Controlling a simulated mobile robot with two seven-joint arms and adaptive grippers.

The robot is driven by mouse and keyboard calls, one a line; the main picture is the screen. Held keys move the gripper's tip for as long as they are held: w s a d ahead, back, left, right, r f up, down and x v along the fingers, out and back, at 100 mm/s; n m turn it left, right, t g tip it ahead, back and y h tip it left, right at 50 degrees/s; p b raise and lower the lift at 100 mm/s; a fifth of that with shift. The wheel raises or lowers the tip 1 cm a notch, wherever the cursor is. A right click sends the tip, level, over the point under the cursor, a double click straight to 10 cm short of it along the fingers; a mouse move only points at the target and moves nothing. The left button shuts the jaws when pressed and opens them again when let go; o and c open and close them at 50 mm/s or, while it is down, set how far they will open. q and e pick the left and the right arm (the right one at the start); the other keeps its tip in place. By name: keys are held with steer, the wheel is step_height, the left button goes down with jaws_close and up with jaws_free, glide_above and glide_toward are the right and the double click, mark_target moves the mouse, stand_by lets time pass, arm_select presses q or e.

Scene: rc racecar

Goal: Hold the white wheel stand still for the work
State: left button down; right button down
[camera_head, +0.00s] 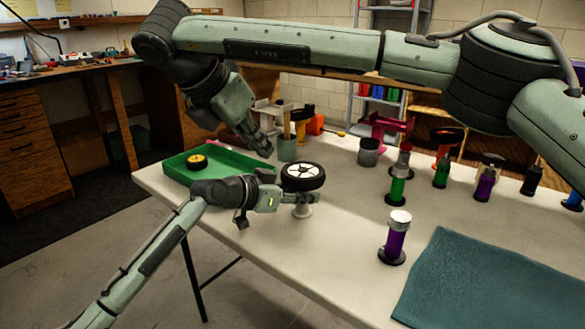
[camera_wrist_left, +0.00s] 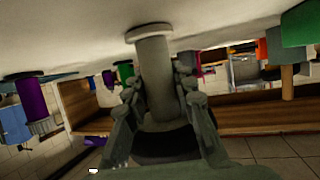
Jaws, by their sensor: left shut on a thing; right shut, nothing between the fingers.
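The white wheel stand (camera_head: 302,211) stands upright on the table's near edge, with a black-tyred, white-hubbed wheel (camera_head: 303,171) on top. My left gripper (camera_head: 308,198) reaches in from the left and is shut on the stand's column, just below the wheel. In the left wrist view, which is upside down, the pale stand column (camera_wrist_left: 152,60) runs between the fingers, and the dark wheel (camera_wrist_left: 168,146) shows beyond them, partly hidden. My right gripper (camera_head: 265,149) is shut and empty, above and behind the wheel, over the green tray's right end.
A green tray (camera_head: 180,178) holding a small yellow-hubbed wheel (camera_head: 197,162) lies left of the stand. A grey cup (camera_head: 369,152) and several coloured tools stand to the right, including a purple-handled one (camera_head: 396,236). A teal mat (camera_head: 470,280) covers the front right. My right arm spans overhead.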

arm_select(q)
steer(key=shift+f, duration=0.1)
steer(key=c, duration=1.2)
jaws_free()
steer(key=v, duration=1.2)
steer(key=shift+a, duration=0.1)
